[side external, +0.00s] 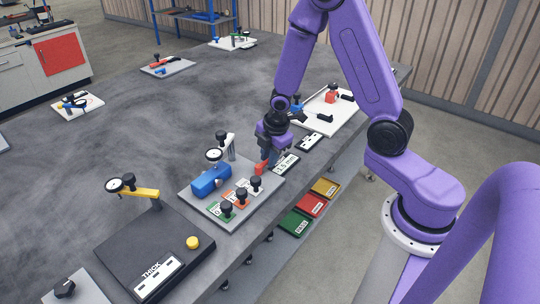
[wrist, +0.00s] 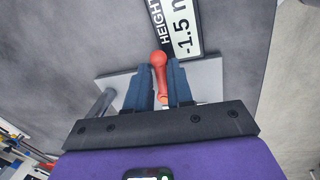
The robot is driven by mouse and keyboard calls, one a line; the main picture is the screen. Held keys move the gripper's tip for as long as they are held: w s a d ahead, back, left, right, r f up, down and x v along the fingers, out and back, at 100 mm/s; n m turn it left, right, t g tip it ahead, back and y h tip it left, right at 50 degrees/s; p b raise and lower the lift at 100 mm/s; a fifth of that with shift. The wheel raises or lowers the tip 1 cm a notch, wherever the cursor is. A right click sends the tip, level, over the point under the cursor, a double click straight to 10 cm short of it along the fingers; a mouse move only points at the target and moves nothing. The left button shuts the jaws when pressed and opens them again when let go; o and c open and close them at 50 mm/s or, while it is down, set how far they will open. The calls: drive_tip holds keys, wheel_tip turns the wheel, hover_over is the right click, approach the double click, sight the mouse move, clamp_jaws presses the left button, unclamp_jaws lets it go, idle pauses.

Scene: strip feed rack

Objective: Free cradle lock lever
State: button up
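A small red lever (side external: 261,168) stands at the far right edge of a grey plate (side external: 237,218). A blue block (side external: 211,180) lies on the same plate. My gripper (side external: 268,156) is low beside the red lever, its fingers pointing down. In the wrist view, the red lever (wrist: 160,75) with its round knob lies between the two dark blue fingers, with an orange part at its lower end. The fingers are close on both sides of the lever. I cannot tell whether they touch it. The lever's base is partly hidden by my gripper.
Several black knobs (side external: 241,196) and a dial gauge (side external: 214,154) stand on the plate. A "-1.5" height label (wrist: 185,28) lies close by on the table. A black "THICK" base (side external: 120,255) is in front. Coloured bins (side external: 295,222) sit below the table edge.

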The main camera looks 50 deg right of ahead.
drive_tip(key=shift+o, duration=1.1)
drive_tip(key=s+r, duration=0.3)
drive_tip(key=r, duration=1.4)
drive_tip(key=shift+s+a, duration=0.2)
drive_tip(key=shift+a, duration=0.05)
drive_tip(key=s+a+f+m+g, duration=0.1)
drive_tip(key=s+a, duration=0.3)
drive_tip(key=s, duration=0.7)
drive_tip(key=s+a+m+g, duration=0.1)
drive_tip(key=s+a+m, duration=0.2)
drive_tip(key=s, duration=0.8)
drive_tip(key=shift+s+a+f+y, duration=0.15)
drive_tip(key=shift+a+f+y, duration=0.2)
drive_tip(key=shift+a, duration=0.25)
